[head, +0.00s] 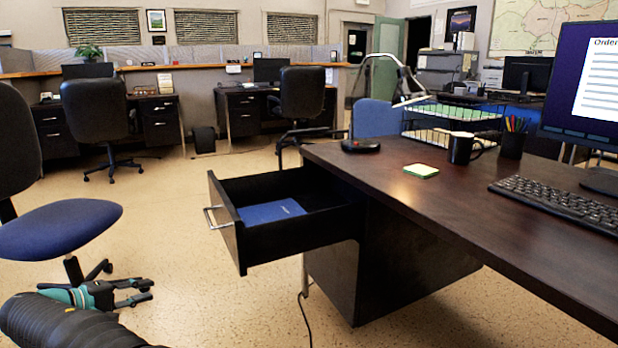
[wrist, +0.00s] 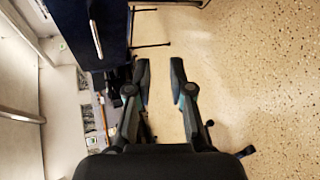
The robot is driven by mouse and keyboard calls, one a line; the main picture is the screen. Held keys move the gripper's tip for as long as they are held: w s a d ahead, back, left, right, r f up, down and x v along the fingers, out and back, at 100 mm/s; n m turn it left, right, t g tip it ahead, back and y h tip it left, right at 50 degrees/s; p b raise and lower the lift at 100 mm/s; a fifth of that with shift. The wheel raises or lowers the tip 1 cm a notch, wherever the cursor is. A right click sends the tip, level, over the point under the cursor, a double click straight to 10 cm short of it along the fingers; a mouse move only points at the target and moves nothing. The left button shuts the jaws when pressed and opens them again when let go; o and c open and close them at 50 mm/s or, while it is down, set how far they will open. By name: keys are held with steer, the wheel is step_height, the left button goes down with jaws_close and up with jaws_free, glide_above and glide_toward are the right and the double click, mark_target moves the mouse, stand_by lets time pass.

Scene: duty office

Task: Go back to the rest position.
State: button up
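My gripper (head: 134,292) is at the lower left of the head view, in front of the blue chair and left of the desk. In the wrist view my gripper (wrist: 160,76) has its two fingers apart, with only floor seen between them. It is open and empty. My arm comes in from the lower left corner of the head view. The desk drawer (head: 228,236) is pulled out, with a blue book or folder (head: 270,212) lying in it. The gripper is apart from the drawer.
A blue chair (head: 58,228) stands at the left, close behind my gripper. The dark desk (head: 440,205) fills the right, with a keyboard (head: 560,203), a mug (head: 462,148) and a lamp (head: 361,146). The floor (head: 200,300) between gripper and desk is clear except for a cable.

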steer(key=s+d+f+n+g+y, duration=0.2)
steer(key=s+d+f+g, duration=0.1)
steer(key=d+f, duration=0.15)
steer(key=s+d+r+m+g+y+p, duration=0.1)
steer(key=s+d+g, duration=0.1)
steer(key=d, duration=0.5)
steer(key=s+d+r+m+g+y, duration=0.1)
steer(key=d+g, duration=0.1)
steer(key=d, duration=0.5)
steer(key=s+d+r+m+y+p, duration=0.1)
steer(key=s+d+r+m, duration=0.3)
steer(key=d, duration=0.8)
steer(key=s+d+r+m+y+p, duration=0.1)
steer(key=s+d+r+m, duration=0.3)
steer(key=s+d, duration=0.5)
steer(key=s+d+r+m+t+y+p, duration=0.1)
steer(key=s+d+r+m, duration=0.3)
steer(key=d, duration=1)
steer(key=s+r+y+p, duration=0.1)
steer(key=s, duration=0.2)
steer(key=shift+s+d+r, duration=0.2)
steer(key=shift+d+r, duration=0.1)
steer(key=shift+d, duration=0.1)
